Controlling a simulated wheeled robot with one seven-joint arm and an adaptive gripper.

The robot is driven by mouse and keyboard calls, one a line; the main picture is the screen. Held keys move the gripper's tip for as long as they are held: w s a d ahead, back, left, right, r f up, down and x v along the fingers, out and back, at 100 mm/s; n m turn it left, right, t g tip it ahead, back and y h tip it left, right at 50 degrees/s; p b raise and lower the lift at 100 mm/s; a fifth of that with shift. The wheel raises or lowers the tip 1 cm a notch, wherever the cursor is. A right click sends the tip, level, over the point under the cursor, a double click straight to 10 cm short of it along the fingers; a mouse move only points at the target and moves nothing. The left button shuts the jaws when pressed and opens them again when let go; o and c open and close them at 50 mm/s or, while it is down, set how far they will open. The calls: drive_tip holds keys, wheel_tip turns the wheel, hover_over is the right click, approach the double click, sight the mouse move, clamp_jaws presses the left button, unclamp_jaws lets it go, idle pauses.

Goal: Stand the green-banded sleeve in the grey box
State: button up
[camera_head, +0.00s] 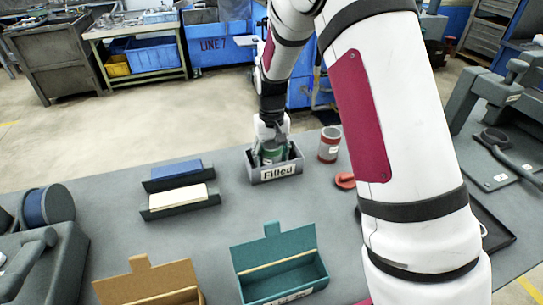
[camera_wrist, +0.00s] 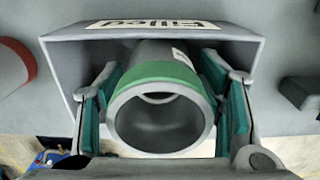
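The green-banded sleeve (camera_head: 272,153) stands about upright inside the grey box (camera_head: 288,172), which is labelled "Filled". In the wrist view the sleeve (camera_wrist: 160,122) shows its open round end and green band, close to the labelled wall of the box (camera_wrist: 75,55). My gripper (camera_head: 271,148) reaches down into the box from above. Its two teal-padded fingers, in the wrist view (camera_wrist: 165,105), lie on either side of the sleeve, very near its wall. I cannot tell whether the pads press on it. The sleeve's foot and the box floor are hidden.
A red-banded sleeve (camera_head: 329,145) stands just right of the box, with a red-orange piece (camera_head: 345,181) near it. Trays with a blue block (camera_head: 176,169) and a cream block (camera_head: 178,197) lie left. Teal (camera_head: 283,268) and tan (camera_head: 150,282) open boxes stand in front.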

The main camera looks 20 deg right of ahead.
drive_tip(key=shift+r, duration=0.1)
drive_tip(key=s+r, duration=0.3)
drive_tip(key=r, duration=0.6)
drive_tip(key=s+r, duration=0.3)
drive_tip(key=r, duration=0.7)
drive_tip(key=s+r+t, duration=0.1)
drive_tip(key=s+t, duration=0.1)
drive_tip(key=s, duration=1.1)
drive_tip(key=s+r+t, duration=0.1)
drive_tip(key=s+r, duration=0.1)
drive_tip(key=s, duration=1.2)
drive_tip(key=shift+d+r+t, duration=0.15)
drive_tip(key=shift+r+t, duration=0.15)
drive_tip(key=shift+t, duration=0.1)
drive_tip(key=shift+w, duration=0.1)
drive_tip(key=shift+r+p, duration=0.75)
drive_tip(key=shift+r, duration=0.2)
